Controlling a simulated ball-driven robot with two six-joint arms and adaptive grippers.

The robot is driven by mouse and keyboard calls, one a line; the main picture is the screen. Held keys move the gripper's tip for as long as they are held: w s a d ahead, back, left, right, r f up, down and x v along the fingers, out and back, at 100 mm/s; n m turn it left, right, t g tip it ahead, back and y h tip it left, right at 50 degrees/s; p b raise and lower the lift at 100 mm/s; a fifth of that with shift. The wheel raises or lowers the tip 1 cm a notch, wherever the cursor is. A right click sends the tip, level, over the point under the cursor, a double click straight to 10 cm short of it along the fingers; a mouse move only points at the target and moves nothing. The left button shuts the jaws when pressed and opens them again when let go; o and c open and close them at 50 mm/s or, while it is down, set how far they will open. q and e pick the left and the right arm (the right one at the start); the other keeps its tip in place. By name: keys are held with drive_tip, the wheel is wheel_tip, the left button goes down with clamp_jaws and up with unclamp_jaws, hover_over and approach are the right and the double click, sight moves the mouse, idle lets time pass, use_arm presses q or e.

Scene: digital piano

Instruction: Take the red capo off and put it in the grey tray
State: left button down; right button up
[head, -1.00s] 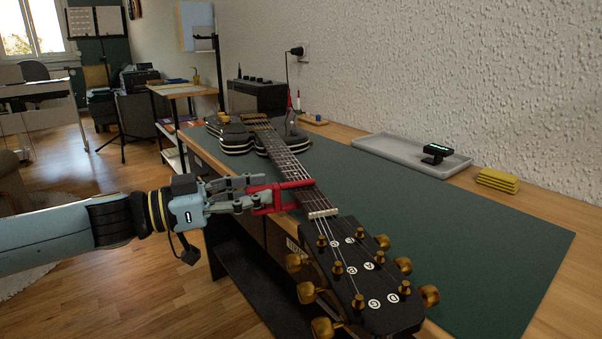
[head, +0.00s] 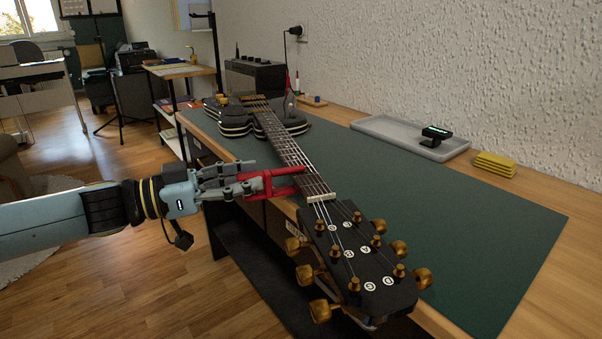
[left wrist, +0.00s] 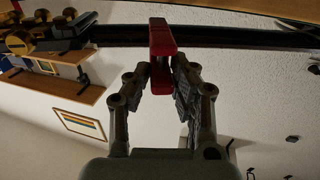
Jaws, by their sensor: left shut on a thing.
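The red capo (head: 267,184) is at the guitar neck, with its upper bar lying across the strings a little above the nut. My left gripper (head: 250,184) comes in from the left and is shut on the capo's handle. In the left wrist view the red capo (left wrist: 162,58) stands between the two fingers of the gripper (left wrist: 163,85). The black guitar (head: 285,142) lies with its headstock towards me. The grey tray (head: 385,133) is at the back of the table by the wall, with a small black device in it. My right gripper is not in view.
Yellow stacked cloths or pads (head: 494,165) lie to the right of the tray. The green mat (head: 440,215) between guitar and tray is clear. Gold tuning pegs (head: 398,250) stick out from the headstock.

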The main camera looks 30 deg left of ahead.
use_arm(q)
drive_tip(key=shift+s+a+p, duration=0.2)
drive_tip(key=shift+s+p, duration=0.05)
drive_tip(key=shift+p, duration=0.05)
drive_tip(key=shift+s+a, duration=0.1)
drive_tip(key=shift+s, duration=0.05)
drive_tip(key=shift+s+a+p, duration=0.15)
drive_tip(key=shift+p, duration=0.2)
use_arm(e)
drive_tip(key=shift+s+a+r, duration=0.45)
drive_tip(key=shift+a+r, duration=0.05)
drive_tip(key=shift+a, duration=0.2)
use_arm(q)
drive_tip(key=shift+s+a, duration=0.1)
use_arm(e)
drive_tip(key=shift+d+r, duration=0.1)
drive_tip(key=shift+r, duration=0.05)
use_arm(q)
drive_tip(key=shift+s+a+p, duration=0.3)
drive_tip(key=shift+s+p, duration=0.05)
drive_tip(key=shift+p, duration=0.2)
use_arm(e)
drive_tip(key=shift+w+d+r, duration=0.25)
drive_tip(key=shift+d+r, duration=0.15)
use_arm(q)
drive_tip(key=shift+a, duration=0.1)
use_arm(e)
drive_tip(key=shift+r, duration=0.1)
